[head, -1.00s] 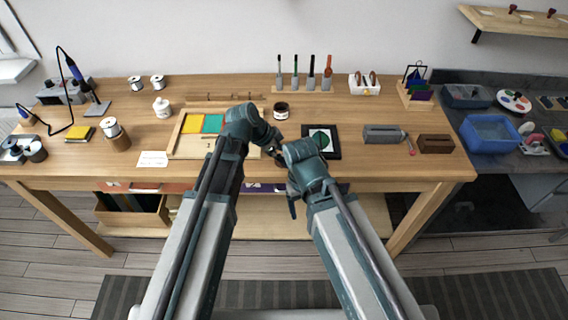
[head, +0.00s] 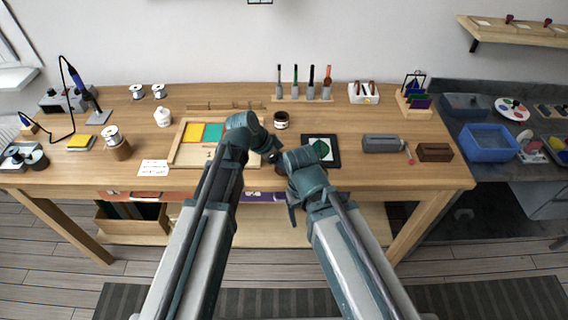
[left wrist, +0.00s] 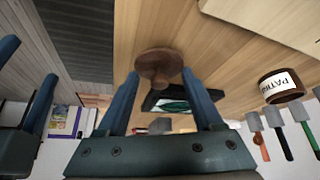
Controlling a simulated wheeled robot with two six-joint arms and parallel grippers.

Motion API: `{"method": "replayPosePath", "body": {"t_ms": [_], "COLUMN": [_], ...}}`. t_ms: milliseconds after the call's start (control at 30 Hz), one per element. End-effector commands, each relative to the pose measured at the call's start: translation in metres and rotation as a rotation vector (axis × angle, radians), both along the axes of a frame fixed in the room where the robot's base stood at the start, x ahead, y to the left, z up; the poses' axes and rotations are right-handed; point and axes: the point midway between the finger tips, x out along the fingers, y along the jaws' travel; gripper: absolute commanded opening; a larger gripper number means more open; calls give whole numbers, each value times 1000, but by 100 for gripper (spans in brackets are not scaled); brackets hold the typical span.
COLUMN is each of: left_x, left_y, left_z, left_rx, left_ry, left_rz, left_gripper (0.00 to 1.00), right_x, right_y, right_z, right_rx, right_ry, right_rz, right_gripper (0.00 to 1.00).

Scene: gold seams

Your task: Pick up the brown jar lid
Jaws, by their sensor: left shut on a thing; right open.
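The brown jar lid (left wrist: 158,58), round with a knob, is between the fingertips of my left gripper (left wrist: 160,76) in the left wrist view. The gripper is shut on it. I cannot tell whether the lid touches the wooden table (head: 380,185) or is just above it. In the head view my left gripper (head: 270,154) is partly hidden by my arms, near the table's front edge. My right gripper (head: 292,204) is open and empty, close beside it at the front edge. Its blue fingers also show at the left of the left wrist view.
A dark labelled jar (head: 281,120) stands behind my grippers; its label shows in the left wrist view (left wrist: 282,84). A wooden tray (head: 180,155) with coloured squares lies left, a black-framed leaf picture (head: 333,151) right. Upright tools (head: 311,85) stand behind.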

Motion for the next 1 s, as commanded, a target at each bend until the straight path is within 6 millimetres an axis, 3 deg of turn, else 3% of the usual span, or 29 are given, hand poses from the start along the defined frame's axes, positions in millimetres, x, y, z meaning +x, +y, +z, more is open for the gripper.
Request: {"method": "replayPosePath", "body": {"t_ms": [600, 1000], "left_x": [0, 0], "left_y": [0, 0], "left_z": [89, 93], "left_rx": [0, 0], "left_ry": [0, 0], "left_rz": [0, 0], "left_gripper": [15, 15], "right_x": [0, 0], "right_y": [0, 0], "right_z": [89, 93], "right_rx": [0, 0], "right_ry": [0, 0], "right_rz": [0, 0], "right_gripper": [78, 78]}}
